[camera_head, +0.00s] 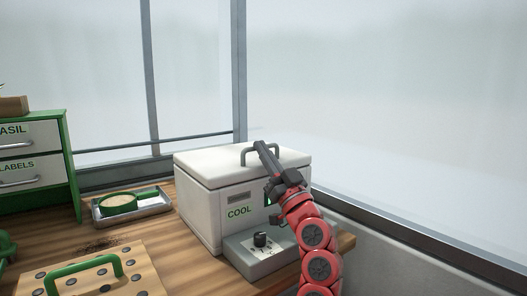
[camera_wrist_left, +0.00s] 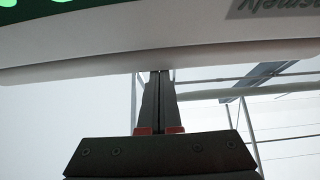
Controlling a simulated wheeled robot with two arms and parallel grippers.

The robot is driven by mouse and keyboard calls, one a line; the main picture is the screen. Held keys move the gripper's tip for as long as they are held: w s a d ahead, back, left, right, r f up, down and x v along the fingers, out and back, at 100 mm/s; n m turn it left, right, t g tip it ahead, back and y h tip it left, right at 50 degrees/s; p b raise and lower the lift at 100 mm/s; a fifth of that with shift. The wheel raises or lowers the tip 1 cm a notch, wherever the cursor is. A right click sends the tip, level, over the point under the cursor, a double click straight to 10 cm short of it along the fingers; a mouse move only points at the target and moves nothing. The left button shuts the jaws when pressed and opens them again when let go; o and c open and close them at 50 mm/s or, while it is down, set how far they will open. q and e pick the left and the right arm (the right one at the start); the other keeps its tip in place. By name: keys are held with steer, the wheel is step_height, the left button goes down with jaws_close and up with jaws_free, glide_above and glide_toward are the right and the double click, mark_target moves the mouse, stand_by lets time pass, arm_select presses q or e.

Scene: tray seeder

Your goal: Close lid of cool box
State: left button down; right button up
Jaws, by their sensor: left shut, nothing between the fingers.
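The cool box (camera_head: 202,218) is a white box marked COOL, standing on the wooden bench. Its white lid (camera_head: 212,168) lies level on top, with a thin seam below it and a grey handle (camera_head: 247,152) on it. My left gripper (camera_head: 262,147) is shut and empty, its fingers over the lid beside the handle in the head view; I cannot tell whether they touch. In the left wrist view the closed fingers (camera_wrist_left: 159,76) point at a pale edge (camera_wrist_left: 75,72) across the top. My right gripper is not in view.
A grey control block with a black knob (camera_head: 260,240) stands in front of the box. A window ledge runs along the right.

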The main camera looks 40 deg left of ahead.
arm_select(q)
steer(key=shift+w+a+f, duration=0.1)
steer(key=shift+f, duration=0.2)
steer(key=s+d+f+p, duration=0.1)
steer(key=s+d, duration=0.3)
steer(key=d, duration=1)
steer(key=shift+s+p, duration=0.2)
steer(key=shift+p, duration=0.55)
steer(key=shift+f, duration=0.15)
